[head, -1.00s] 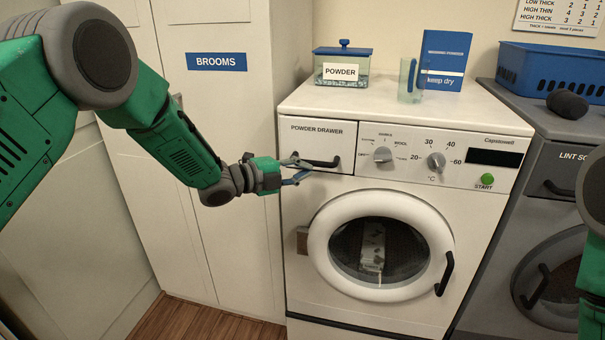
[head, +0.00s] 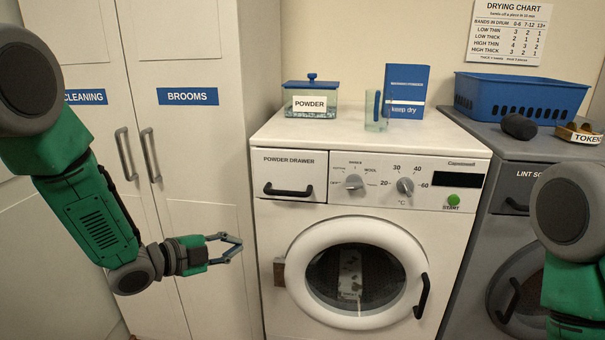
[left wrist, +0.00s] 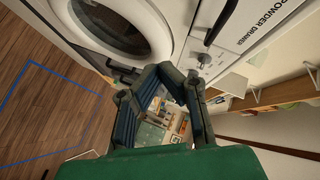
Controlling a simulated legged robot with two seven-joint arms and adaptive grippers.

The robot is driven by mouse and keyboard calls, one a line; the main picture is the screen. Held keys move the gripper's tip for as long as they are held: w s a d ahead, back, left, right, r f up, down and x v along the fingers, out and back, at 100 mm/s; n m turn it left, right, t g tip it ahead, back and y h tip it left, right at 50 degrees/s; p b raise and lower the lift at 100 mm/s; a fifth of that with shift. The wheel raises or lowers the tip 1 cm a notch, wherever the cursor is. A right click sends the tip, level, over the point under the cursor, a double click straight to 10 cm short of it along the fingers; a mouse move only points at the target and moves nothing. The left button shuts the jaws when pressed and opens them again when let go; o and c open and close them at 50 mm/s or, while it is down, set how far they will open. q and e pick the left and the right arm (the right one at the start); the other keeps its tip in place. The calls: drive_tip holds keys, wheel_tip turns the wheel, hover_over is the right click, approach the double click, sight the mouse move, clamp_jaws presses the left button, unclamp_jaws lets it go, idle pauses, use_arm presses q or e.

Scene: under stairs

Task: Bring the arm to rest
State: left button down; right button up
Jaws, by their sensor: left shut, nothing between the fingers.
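My left arm comes in from the left in the head view. Its gripper (head: 238,245) is shut and empty, in front of the broom cupboard (head: 205,225) and left of the washing machine (head: 270,228), apart from both as far as I can see. In the left wrist view the fingers of this gripper (left wrist: 168,72) come together with nothing held. My right arm (head: 568,235) shows only in part at the right edge; its gripper is out of view.
The powder drawer (head: 290,172) and the round washer door (head: 303,245) are shut. A powder box (head: 310,105), a clear cup (head: 377,115) and a blue packet (head: 406,90) stand on the washer. A grey dryer (head: 500,183) carries a blue basket (head: 520,92). Wooden floor (left wrist: 35,70) shows.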

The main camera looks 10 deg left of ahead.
use_arm(q)
drive_tip(key=s+a+f+n+g+y, duration=0.3)
drive_tip(key=s+f+n+g+y, duration=0.25)
drive_tip(key=s+f+n, duration=1)
drive_tip(key=s+a+f+n+g+y, duration=0.1)
drive_tip(key=s+f, duration=0.2)
drive_tip(key=s, duration=0.5)
drive_tip(key=s+a+f+n+g+y, duration=0.1)
drive_tip(key=s+f+n+g+y, duration=0.1)
drive_tip(key=s, duration=0.6)
drive_tip(key=s+a+f+n+g+y, duration=0.1)
drive_tip(key=s+a+f+g, duration=0.1)
drive_tip(key=s, duration=0.6)
drive_tip(key=shift+s+f+n, duration=0.15)
drive_tip(key=shift+f+n, duration=0.2)
drive_tip(key=shift+f, duration=0.55)
drive_tip(key=shift+d, duration=0.15)
